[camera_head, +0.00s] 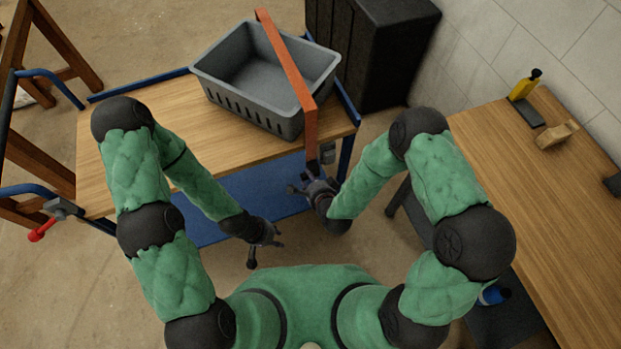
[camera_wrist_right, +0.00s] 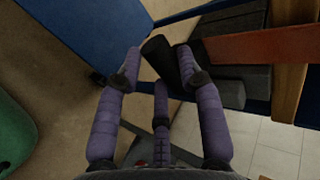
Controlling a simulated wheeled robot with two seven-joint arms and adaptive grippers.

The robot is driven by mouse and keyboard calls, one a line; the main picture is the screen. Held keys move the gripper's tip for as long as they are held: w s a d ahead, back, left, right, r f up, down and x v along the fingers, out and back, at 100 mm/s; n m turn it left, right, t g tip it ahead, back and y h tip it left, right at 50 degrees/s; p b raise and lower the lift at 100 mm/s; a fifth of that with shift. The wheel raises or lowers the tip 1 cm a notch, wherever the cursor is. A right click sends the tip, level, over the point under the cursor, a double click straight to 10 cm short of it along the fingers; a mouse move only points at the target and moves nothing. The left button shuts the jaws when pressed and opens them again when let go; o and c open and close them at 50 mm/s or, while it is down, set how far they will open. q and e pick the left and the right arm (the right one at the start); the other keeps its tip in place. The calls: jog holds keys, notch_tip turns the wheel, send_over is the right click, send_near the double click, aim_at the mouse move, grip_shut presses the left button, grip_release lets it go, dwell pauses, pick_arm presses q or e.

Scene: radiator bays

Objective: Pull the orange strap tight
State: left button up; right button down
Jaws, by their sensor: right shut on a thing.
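The orange strap (camera_head: 285,60) runs over the grey crate (camera_head: 228,93) and hangs down past the front edge of the cart top (camera_head: 172,106). It shows in the right wrist view (camera_wrist_right: 265,45) at the upper right. A dark piece (camera_wrist_right: 163,60) adjoins its lower end. My right gripper (camera_head: 310,178) is beside the cart's front right corner, shut on this dark piece; its fingers (camera_wrist_right: 160,85) surround it. My left gripper (camera_head: 265,248) is in front of the cart, open and empty, apart from the strap.
A grey block (camera_head: 328,152) sits at the cart's right front edge. A blue lower shelf (camera_head: 250,205) lies below. A black cabinet (camera_head: 370,45) stands behind. A red-ended lever (camera_head: 42,230) sticks out left.

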jog(key=shift+s+f+b, duration=0.15)
jog(key=shift+f+b, duration=0.2)
jog(key=shift+f, duration=0.6)
jog(key=c, duration=0.8)
grip_release()
jog(key=shift+f, duration=0.1)
jog(key=v, duration=1.2)
